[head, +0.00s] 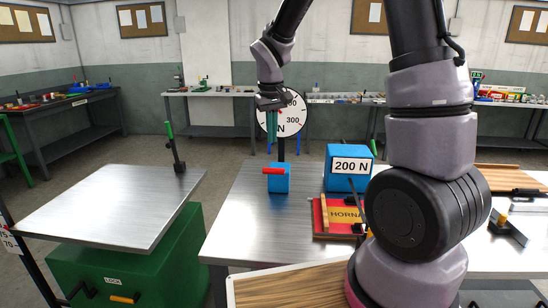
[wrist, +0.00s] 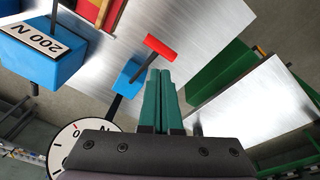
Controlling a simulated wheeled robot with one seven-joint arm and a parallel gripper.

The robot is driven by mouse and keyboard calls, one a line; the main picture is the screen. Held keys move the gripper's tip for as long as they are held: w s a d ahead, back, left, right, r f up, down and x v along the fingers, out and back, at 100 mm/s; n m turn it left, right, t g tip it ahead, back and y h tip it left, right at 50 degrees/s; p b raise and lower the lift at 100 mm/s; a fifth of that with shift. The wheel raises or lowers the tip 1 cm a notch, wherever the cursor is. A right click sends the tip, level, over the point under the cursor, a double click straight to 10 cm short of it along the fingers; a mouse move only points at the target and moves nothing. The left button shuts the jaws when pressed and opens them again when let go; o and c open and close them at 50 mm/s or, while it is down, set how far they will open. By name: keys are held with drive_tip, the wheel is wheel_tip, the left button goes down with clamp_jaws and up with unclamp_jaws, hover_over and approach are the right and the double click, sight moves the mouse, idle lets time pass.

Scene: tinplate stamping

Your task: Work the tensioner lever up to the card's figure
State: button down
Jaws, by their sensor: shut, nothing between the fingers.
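The tensioner is a small blue block (head: 280,184) with a lever ending in a red handle (head: 273,171); a dark post rises behind it to a round white dial (head: 290,122). The card (head: 351,166) reads "200 N" on a larger blue block. My gripper (head: 271,138) is shut and empty, its green fingers pointing down in front of the dial, above the tensioner. In the wrist view the fingertips (wrist: 160,72) are apart from the red handle (wrist: 162,47). The dial (wrist: 78,146) is partly covered there by my gripper. I cannot read its needle.
A red and yellow tray (head: 343,216) lies on the metal bench (head: 240,222) right of the tensioner. A green machine (head: 130,262) with a flat metal top (head: 105,212) stands at left, across a floor gap. Bare bench lies left of the tensioner.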

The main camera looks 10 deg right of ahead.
drive_tip(key=r+m, duration=0.1)
drive_tip(key=m, duration=0.1)
drive_tip(key=w+r+m, duration=0.1)
drive_tip(key=r+m, duration=0.1)
drive_tip(key=w+d+r+m, duration=0.1)
drive_tip(key=shift+w+r+m, duration=0.15)
drive_tip(key=shift+m, duration=0.25)
hover_over(276, 170)
drive_tip(key=w, duration=0.4)
drive_tip(key=f, duration=0.9)
drive_tip(key=shift+s+d+f, duration=0.15)
drive_tip(key=shift+s+f, duration=0.05)
drive_tip(key=shift+f, duration=0.2)
drive_tip(key=shift+s+a+f, duration=0.15)
drive_tip(key=shift+s+f, duration=0.2)
drive_tip(key=shift+f, duration=0.2)
drive_tip(key=shift+s+a+f, duration=0.1)
drive_tip(key=shift+s+f, duration=0.2)
drive_tip(key=shift+f, duration=0.2)
drive_tip(key=shift+s+a+f, duration=0.1)
drive_tip(key=shift+s+f, duration=0.25)
drive_tip(key=shift+f, duration=0.3)
